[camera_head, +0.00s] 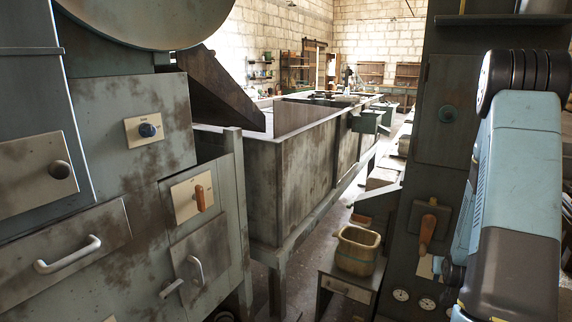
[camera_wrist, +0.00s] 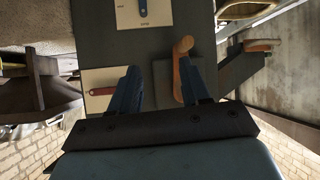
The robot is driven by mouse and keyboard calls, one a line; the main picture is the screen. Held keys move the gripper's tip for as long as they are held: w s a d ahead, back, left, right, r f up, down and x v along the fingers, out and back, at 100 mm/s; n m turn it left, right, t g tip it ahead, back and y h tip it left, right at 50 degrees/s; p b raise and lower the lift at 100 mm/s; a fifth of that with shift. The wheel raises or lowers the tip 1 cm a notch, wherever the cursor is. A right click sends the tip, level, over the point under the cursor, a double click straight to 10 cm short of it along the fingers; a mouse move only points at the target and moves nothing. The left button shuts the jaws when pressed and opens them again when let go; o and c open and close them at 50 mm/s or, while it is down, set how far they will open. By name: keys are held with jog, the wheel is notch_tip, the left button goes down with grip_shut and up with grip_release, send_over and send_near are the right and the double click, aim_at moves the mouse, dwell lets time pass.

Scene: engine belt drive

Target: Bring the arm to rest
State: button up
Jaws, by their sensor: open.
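My gripper (camera_wrist: 158,82) shows in the wrist view with its two dark blue fingers spread apart and nothing held between them. A wooden handle (camera_wrist: 181,62) on a dark panel appears beside the inner side of the right finger; I cannot tell whether they touch. My blue-grey arm (camera_head: 520,170) fills the right side of the head view, bent with its lower link hanging down in front of a dark cabinet (camera_head: 455,100). The fingertips are not clear in the head view.
The cabinet carries the wooden handle (camera_head: 427,230) and small gauges (camera_head: 427,303). In the wrist view, a plate with a red lever (camera_wrist: 103,90) lies near the left finger. A bucket (camera_head: 357,250) stands on a low stand. A machine with levers (camera_head: 120,200) fills the left; a long tank (camera_head: 300,170) stands behind.

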jog(key=s+a+r+n+g+y, duration=0.1)
jog(key=a+r, duration=0.6)
jog(key=r, duration=0.3)
jog(key=s+a+r+n+g+y, duration=0.1)
jog(key=s+a+r, duration=0.1)
jog(key=a+r, duration=0.75)
jog(key=s+a+r+n+g+y, duration=0.1)
jog(key=s+a+r, duration=0.4)
jog(key=s, duration=0.5)
jog(key=s+a+r+n+g+y, duration=0.1)
jog(key=s+a+r, duration=0.5)
jog(key=s, duration=0.5)
notch_tip(320, 180, up, 3)
jog(key=shift+s+a+f+y, duration=0.15)
jog(key=shift+a+y, duration=0.1)
jog(key=shift+y, duration=0.15)
